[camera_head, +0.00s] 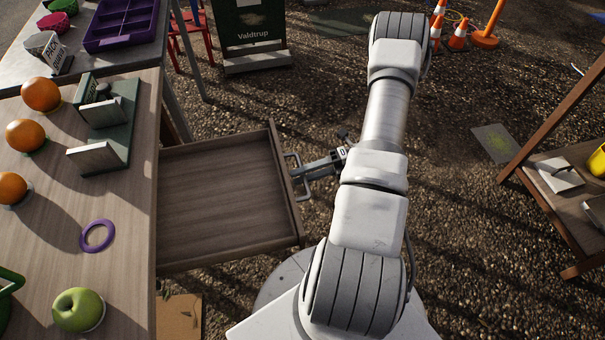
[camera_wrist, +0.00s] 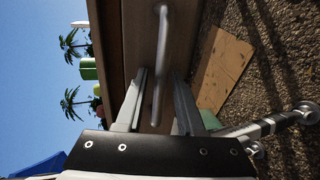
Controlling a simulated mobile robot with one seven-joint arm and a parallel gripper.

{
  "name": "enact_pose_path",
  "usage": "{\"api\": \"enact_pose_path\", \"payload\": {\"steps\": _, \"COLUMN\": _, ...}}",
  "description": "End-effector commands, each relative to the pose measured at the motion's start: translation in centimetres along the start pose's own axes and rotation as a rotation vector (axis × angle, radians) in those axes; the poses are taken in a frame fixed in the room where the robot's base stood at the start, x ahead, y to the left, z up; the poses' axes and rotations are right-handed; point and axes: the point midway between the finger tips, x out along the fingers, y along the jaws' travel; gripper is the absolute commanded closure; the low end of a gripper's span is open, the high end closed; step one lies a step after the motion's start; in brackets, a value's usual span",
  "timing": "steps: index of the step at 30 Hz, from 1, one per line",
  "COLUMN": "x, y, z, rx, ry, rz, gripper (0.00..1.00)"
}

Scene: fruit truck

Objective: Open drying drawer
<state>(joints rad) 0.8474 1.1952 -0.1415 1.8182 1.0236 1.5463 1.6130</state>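The drying drawer (camera_head: 225,190) is a wooden drawer pulled far out from the right side of the wooden table, and its inside is empty. Its grey bar handle (camera_head: 297,178) is on the front panel. My gripper (camera_head: 308,172) is at the handle, reaching in from the right. In the wrist view the handle (camera_wrist: 161,60) runs between the two fingers of my gripper (camera_wrist: 157,78). The fingers stand apart, with a gap beside the bar; any contact is hard to tell.
The table (camera_head: 60,235) holds oranges (camera_head: 25,135), a green apple (camera_head: 78,310), a purple ring (camera_head: 97,236) and a green stand (camera_head: 118,130). A purple tray (camera_head: 122,22) is at the back left. A wooden shelf (camera_head: 570,215) stands at right. Gravel ground between is mostly clear.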

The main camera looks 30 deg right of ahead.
Motion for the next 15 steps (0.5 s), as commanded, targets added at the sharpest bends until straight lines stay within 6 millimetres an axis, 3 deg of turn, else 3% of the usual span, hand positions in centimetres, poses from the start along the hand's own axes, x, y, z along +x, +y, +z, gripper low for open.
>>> {"api": "enact_pose_path", "payload": {"steps": 10, "x": -0.1, "y": 0.0, "z": 0.0, "rx": -0.001, "ry": 0.0, "rz": -0.001, "gripper": 0.53}}
{"api": "enact_pose_path", "payload": {"steps": 15, "x": -1.7, "y": 0.0, "z": 0.1, "rx": -0.003, "ry": -0.002, "rz": -0.003, "gripper": 0.53}}
